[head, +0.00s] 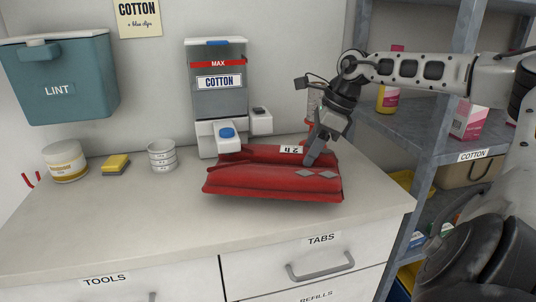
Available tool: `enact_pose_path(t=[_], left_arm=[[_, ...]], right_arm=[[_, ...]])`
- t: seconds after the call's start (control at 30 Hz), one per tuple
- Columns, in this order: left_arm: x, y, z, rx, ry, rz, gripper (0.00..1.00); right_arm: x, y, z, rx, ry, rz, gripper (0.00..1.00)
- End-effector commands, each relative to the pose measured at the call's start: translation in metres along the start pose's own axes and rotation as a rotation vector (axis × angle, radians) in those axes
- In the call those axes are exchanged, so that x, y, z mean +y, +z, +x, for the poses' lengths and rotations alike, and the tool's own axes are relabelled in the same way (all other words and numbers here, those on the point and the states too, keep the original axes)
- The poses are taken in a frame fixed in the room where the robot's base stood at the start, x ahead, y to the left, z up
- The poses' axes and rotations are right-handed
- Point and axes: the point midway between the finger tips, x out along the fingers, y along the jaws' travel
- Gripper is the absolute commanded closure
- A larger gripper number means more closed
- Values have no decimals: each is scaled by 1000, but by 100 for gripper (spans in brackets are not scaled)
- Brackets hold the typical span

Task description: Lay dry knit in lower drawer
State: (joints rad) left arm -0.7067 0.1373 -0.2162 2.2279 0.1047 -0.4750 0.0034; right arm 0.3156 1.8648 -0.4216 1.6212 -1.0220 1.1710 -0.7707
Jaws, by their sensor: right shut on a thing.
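A red folded knit (262,180) with grey diamond marks lies on the counter, in front of the dispenser. A white tag (291,149) reading "2 h", upside down, shows near its back edge. My right gripper (314,154) reaches down from the right and is shut on the back right part of the knit; the fingertips are partly hidden. The TABS drawer (305,259) is shut below the counter's right part. Under it, only the top of the REFILLS drawer (345,290) shows at the picture's bottom edge. My left gripper is not in view.
A LINT bin (60,85) hangs on the wall. Grey shelves (400,128) stand at right. The counter's front left is clear.

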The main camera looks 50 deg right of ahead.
Motion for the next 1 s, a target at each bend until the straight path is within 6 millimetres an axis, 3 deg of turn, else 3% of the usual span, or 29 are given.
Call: enact_pose_path(t=[0.73, 0.87, 1.0], left_arm=[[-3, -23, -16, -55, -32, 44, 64], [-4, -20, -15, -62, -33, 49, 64], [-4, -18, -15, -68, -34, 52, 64]], right_arm=[[-1, 78, 29, -9, 1, 2, 90], [0, 81, 36, -3, 0, 1, 90], [0, 72, 54, 2, 2, 3, 90]])
